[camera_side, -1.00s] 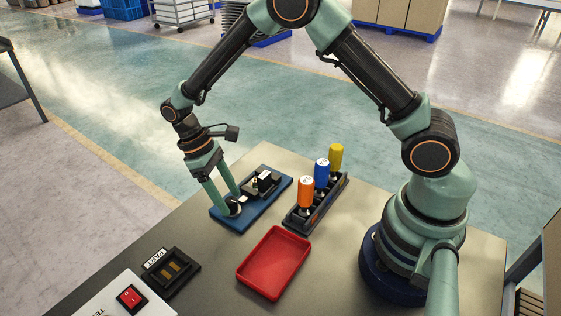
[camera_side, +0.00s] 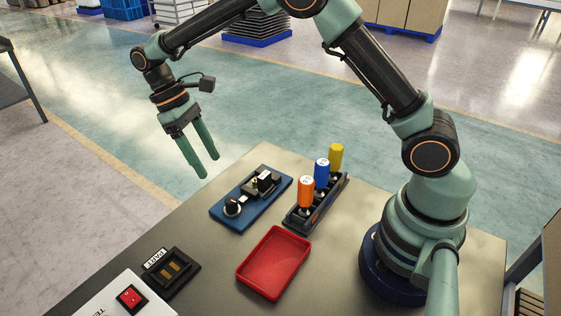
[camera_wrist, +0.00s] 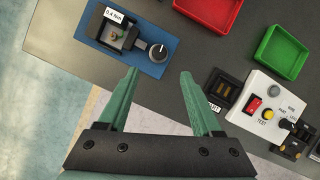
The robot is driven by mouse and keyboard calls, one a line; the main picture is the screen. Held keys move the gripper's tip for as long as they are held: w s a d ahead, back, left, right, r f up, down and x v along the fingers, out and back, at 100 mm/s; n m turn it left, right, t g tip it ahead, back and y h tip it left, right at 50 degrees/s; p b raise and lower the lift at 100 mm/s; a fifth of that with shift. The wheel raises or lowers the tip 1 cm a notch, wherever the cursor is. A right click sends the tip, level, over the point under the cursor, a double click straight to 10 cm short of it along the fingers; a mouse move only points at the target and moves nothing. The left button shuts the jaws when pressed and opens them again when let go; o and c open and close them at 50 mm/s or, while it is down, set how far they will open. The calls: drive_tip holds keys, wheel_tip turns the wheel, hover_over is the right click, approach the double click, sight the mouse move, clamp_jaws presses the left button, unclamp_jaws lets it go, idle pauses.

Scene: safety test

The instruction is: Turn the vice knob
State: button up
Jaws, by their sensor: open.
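The vice knob (camera_side: 233,207) is a round black knob with a pale pointer mark, at the near left end of the blue vice plate (camera_side: 238,222). The vice (camera_side: 265,181) sits on the same plate and holds a small part. My gripper (camera_side: 209,168) is open and empty, raised above and to the left of the plate. In the wrist view its fingers (camera_wrist: 160,75) are spread, with the knob beyond and between their tips, apart from them.
A rack (camera_side: 295,223) with orange, blue and yellow-handled drivers stands right of the plate. An empty red tray (camera_side: 243,277) lies in front. A black PART holder (camera_side: 196,265) and a white test box (camera_side: 97,301) are at the near left. A green tray (camera_wrist: 263,50) shows in the wrist view.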

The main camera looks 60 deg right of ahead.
drive_tip(key=t+y, duration=0.1)
drive_tip(key=t, duration=0.3)
approach(230, 199)
wheel_tip(230, 199, down, 10)
drive_tip(key=shift+s+f, duration=0.15)
idle(0.5)
clamp_jaws()
